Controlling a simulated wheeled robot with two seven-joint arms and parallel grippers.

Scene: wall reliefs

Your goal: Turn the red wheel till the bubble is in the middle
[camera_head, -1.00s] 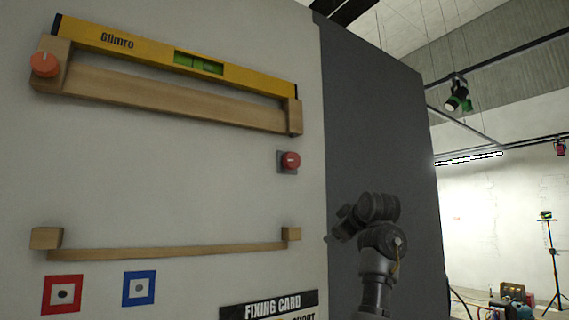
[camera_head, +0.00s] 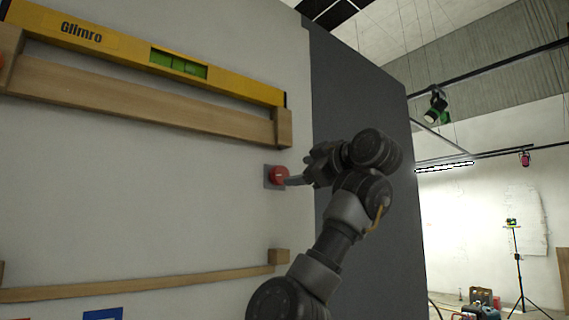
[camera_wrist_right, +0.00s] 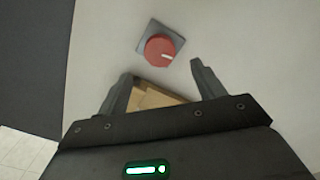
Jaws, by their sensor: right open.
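The red wheel (camera_head: 279,174) sits on a small grey square plate on the white wall, below the right end of a wooden shelf. It shows in the right wrist view (camera_wrist_right: 160,50), with a pale mark on its face. My right gripper (camera_head: 291,181) is open and close to the wheel. In the wrist view its fingertips (camera_wrist_right: 161,70) are apart, just short of the wheel, with nothing between them. The yellow level (camera_head: 115,42) lies along the shelf, lower at the right in the picture. Its green vial (camera_head: 178,64) is visible, but the bubble's place is too small to tell.
The wooden shelf (camera_head: 150,105) has a block at its right end. A thin wooden rail (camera_head: 150,287) runs lower on the wall. An orange knob (camera_head: 3,62) is cut off at the left edge. The dark grey panel side (camera_head: 365,110) stands behind my right arm.

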